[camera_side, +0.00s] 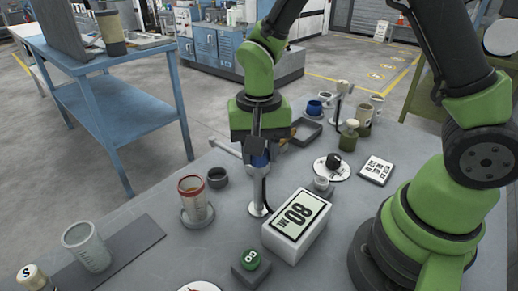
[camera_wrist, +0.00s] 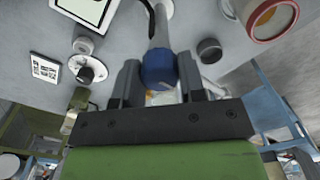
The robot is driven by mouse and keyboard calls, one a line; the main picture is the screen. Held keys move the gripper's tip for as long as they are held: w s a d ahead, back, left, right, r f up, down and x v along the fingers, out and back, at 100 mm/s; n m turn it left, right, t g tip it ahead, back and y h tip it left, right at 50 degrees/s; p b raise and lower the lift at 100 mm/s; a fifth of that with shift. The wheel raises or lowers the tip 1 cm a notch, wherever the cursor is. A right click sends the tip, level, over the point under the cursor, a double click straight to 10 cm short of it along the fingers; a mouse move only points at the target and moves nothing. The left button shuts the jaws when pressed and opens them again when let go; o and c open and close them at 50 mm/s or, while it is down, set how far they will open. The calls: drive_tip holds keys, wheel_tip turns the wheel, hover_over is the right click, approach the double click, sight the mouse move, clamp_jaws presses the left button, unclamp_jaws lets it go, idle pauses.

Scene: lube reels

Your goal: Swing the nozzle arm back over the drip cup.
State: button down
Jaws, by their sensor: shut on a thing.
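My gripper (camera_side: 260,150) points down over a thin upright post (camera_side: 258,190) on a round base. It is shut on the blue knob (camera_side: 260,160) at the post's top. The blue knob (camera_wrist: 158,70) also shows between the fingers in the wrist view. A pale nozzle arm (camera_side: 226,149) reaches left from beside the gripper; its inner end is hidden by the gripper. A small dark cup (camera_side: 217,178), perhaps the drip cup, stands on the table left of the post. The nozzle arm's outer end looks behind and above it; I cannot tell whether it is directly over it.
A red-rimmed container (camera_side: 193,197) stands in front of the dark cup. A small white cup (camera_side: 321,184), a grey tray (camera_side: 305,133) and several bottles stand farther right and back.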

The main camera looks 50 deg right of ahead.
drive_tip(key=c, duration=0.7)
unclamp_jaws()
drive_tip(key=shift+r, duration=0.1)
wheel_tip(320, 180, up, 9)
drive_tip(key=shift+r, duration=0.4)
drive_tip(key=s+d+r+n+t+y, duration=0.1)
drive_tip(key=s+r+n+t, duration=0.1)
drive_tip(key=s, duration=0.5)
drive_tip(key=s+d+r+n+t+y, duration=0.1)
drive_tip(key=s+r+n+t, duration=0.1)
drive_tip(key=s+r+t, duration=0.3)
drive_tip(key=shift+s+d+r, duration=0.15)
drive_tip(key=shift+s+r, duration=0.25)
drive_tip(key=shift+s, duration=0.45)
